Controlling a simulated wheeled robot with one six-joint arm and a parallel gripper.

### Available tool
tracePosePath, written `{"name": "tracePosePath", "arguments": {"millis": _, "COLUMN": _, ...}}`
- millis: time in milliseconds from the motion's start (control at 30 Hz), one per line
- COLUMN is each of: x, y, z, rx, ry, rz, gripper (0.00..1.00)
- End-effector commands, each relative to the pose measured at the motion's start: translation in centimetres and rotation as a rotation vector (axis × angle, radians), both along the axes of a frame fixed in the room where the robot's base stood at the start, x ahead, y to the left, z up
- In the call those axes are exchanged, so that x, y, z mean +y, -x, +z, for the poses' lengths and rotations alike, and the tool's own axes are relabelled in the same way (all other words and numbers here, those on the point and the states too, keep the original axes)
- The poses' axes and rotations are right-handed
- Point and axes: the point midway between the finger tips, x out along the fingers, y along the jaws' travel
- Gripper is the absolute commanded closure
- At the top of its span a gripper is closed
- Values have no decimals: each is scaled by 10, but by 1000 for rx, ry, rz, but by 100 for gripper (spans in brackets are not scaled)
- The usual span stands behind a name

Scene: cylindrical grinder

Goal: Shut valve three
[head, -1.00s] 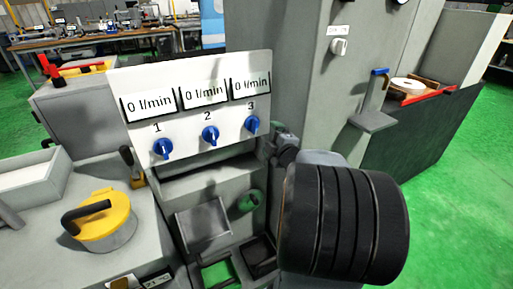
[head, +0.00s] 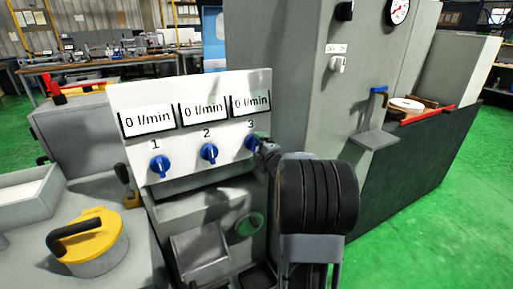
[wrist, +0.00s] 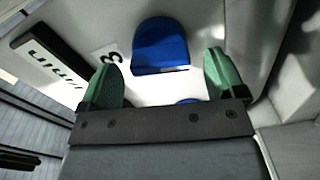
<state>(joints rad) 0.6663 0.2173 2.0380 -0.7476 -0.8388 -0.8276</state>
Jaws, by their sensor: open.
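Valve three is a blue knob (head: 250,142) under the number 3 and the right display on the white panel (head: 180,157). All three displays read 0 l/min. My gripper (head: 262,140) is at the right side of valve three and hides part of it. In the wrist view the blue knob (wrist: 160,46) lies ahead, between the lines of the two green fingers of my open gripper (wrist: 163,72). I cannot tell whether the fingers touch it. Blue knobs one (head: 160,166) and two (head: 209,153) are to the left.
A tall grey machine housing (head: 285,75) stands close to the right of the panel. A yellow-lidded pot (head: 92,236) with a black handle stands at the lower left. A shelf with a green round part (head: 249,223) is below the panel. Green floor is open at the right.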

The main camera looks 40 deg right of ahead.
Motion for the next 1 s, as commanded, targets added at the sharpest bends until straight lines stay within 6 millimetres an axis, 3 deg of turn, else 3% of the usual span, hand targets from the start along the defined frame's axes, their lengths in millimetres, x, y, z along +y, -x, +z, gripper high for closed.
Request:
{"name": "tracePosePath", "arguments": {"millis": 200, "x": -2, "y": -16, "z": 0, "rx": 0, "ry": -1, "rz": 1, "gripper": 11}}
{"name": "tracePosePath", "arguments": {"millis": 567, "x": -2, "y": -18, "z": 0, "rx": 0, "ry": -1, "rz": 0, "gripper": 11}}
{"name": "tracePosePath", "arguments": {"millis": 1000, "x": -2, "y": -18, "z": 0, "rx": 0, "ry": -1, "rz": 0, "gripper": 53}}
